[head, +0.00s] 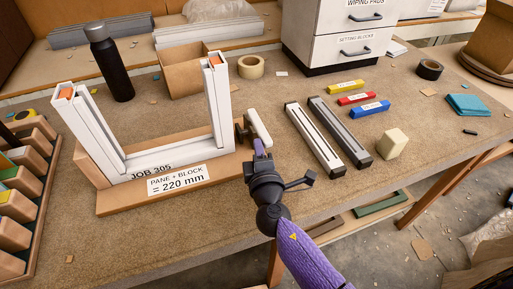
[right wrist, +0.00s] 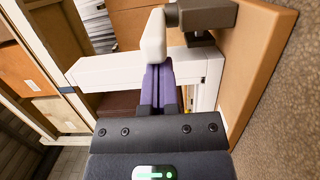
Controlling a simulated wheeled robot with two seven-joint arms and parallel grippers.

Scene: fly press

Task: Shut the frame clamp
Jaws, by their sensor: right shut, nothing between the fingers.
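The frame clamp is at the base's right end. It has a dark bracket (head: 241,133) and a pale handle (head: 259,128). The right wrist view shows the pale handle (right wrist: 153,38) beside the dark bracket (right wrist: 207,14). My right gripper (head: 260,147) is shut and empty. Its purple fingertips (right wrist: 157,70) are right at the handle's end, touching or nearly so. My left gripper is not in view.
Two long bars (head: 313,138) (head: 340,132) lie right of the clamp. Yellow, red and blue blocks (head: 370,108) and a cream block (head: 392,144) lie beyond. A dark bottle (head: 109,65) stands behind the frame. A rack (head: 22,190) is at the left.

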